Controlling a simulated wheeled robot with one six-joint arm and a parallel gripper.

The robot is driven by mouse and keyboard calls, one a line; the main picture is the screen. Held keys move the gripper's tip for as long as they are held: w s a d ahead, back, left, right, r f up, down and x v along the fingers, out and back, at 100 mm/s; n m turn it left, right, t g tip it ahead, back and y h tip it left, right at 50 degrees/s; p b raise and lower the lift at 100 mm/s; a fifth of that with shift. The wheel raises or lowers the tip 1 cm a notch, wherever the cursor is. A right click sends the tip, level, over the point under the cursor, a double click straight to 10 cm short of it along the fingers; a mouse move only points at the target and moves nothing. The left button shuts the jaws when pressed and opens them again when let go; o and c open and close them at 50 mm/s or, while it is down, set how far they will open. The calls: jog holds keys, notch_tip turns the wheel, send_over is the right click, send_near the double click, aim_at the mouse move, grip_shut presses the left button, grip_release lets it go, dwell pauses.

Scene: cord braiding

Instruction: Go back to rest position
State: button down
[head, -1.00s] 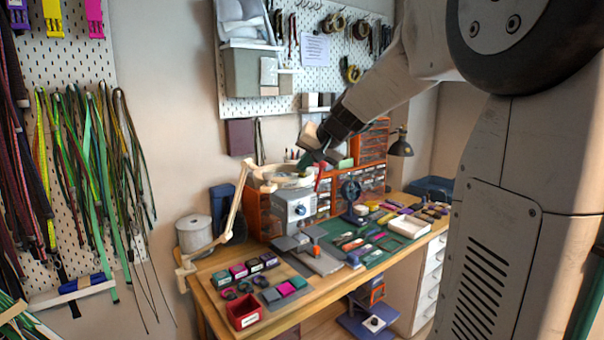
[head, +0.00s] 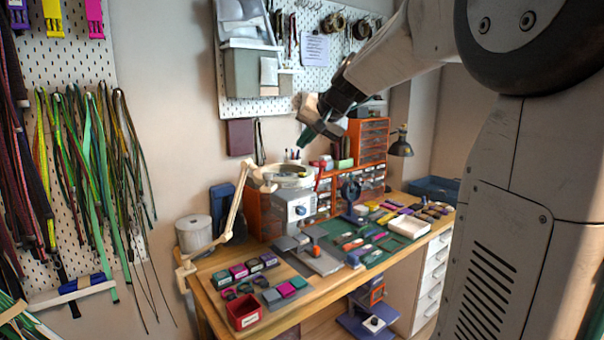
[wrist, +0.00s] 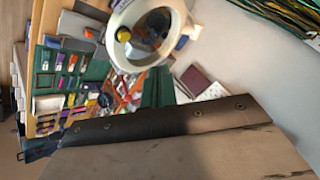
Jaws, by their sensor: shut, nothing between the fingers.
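My gripper (head: 306,136) is in the air in the head view, above and behind the workbench, in front of the pegboard wall. Its dark green fingertips point down and to the left, shut with nothing between them.
The wooden workbench (head: 310,296) carries a grey machine (head: 294,208), a green mat (head: 372,252), a red bin (head: 243,311) and a jointed wooden arm (head: 236,212). Orange drawers (head: 373,140) stand behind. Cords (head: 95,160) hang at left. Open air surrounds my gripper.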

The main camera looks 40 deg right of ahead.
jog(key=shift+r, duration=0.35)
jog(key=s+a+f+n+g, duration=0.2)
jog(key=s+a+f, duration=0.4)
jog(key=s, duration=0.5)
jog(key=s+a+f+n+g, duration=0.3)
jog(key=s+a+f, duration=0.3)
jog(key=s, duration=0.5)
jog(key=s+a+f+n+g+h, duration=0.1)
jog(key=s+a+f+n+g, duration=0.1)
jog(key=s+a+f, duration=0.4)
jog(key=s+a+g, duration=0.1)
jog(key=s, duration=0.4)
jog(key=shift+s, duration=0.4)
jog(key=shift+f, duration=0.1)
